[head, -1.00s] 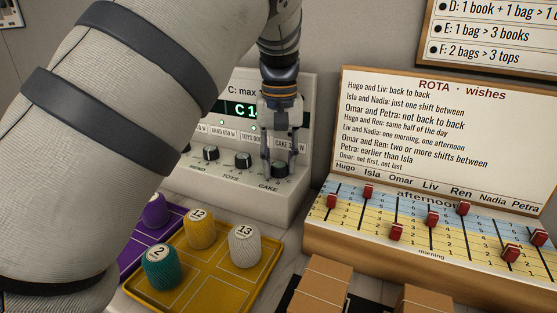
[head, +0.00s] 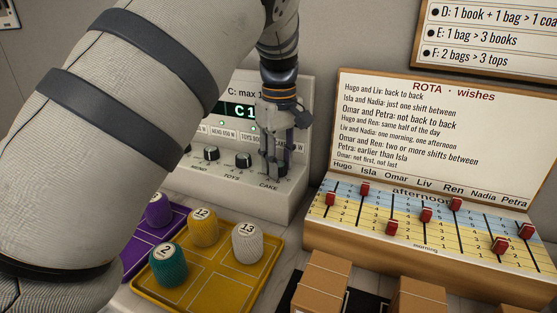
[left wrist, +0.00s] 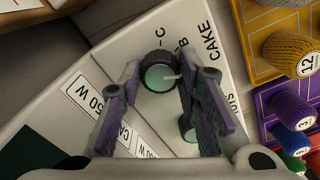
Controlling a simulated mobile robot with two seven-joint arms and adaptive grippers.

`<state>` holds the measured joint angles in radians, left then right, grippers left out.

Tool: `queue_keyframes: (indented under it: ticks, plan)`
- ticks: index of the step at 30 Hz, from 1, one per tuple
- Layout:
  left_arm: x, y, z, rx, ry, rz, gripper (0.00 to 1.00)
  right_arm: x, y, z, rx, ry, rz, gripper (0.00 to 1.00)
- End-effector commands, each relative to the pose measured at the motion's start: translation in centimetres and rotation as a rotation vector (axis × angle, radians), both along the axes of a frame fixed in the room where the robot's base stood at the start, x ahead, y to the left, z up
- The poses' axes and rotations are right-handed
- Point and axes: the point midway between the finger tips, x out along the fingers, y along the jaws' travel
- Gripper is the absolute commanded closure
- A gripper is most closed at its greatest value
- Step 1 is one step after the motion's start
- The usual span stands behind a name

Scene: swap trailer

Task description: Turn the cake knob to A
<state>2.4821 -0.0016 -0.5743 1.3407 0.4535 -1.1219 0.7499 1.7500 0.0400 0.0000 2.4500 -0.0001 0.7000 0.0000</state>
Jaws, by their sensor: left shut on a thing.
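The cake knob (left wrist: 158,76) is a dark round knob with a pale face and a white pointer mark, on the pale panel (head: 225,172). In the left wrist view it sits between the fingers of my left gripper (left wrist: 167,82), which is shut on it. The letters C and B and the word CAKE show beside it; no A shows. In the head view my left gripper (head: 276,168) reaches down over the knob and largely hides it. The panel's display (head: 241,111) shows "C 1", the rest hidden behind the gripper. My right gripper is not in view.
The toys knob (head: 243,160) and another knob (head: 211,153) stand left of the cake knob. In front are a yellow tray (head: 215,285) with numbered spools and a purple tray (head: 135,262). A rota board (head: 425,150) with red sliders stands at right, cardboard boxes (head: 325,280) before it.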

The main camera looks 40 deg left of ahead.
Motion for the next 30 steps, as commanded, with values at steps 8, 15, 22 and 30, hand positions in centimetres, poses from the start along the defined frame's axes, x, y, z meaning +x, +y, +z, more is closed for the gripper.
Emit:
queue_keyframes:
  ticks: [8,15,22,30]
  plan:
    - [0.0,0.1,0.0,0.002,0.0,0.023,0.98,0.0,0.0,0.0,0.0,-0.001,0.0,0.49]
    - [0.0,0.1,0.0,0.002,0.0,0.022,0.98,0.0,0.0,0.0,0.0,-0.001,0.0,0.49]
    - [0.0,0.1,0.0,0.001,0.0,0.022,0.49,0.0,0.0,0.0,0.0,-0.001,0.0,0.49]
    - [0.1,0.1,1.2,0.002,-0.004,0.02,0.49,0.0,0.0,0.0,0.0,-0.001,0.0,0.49]
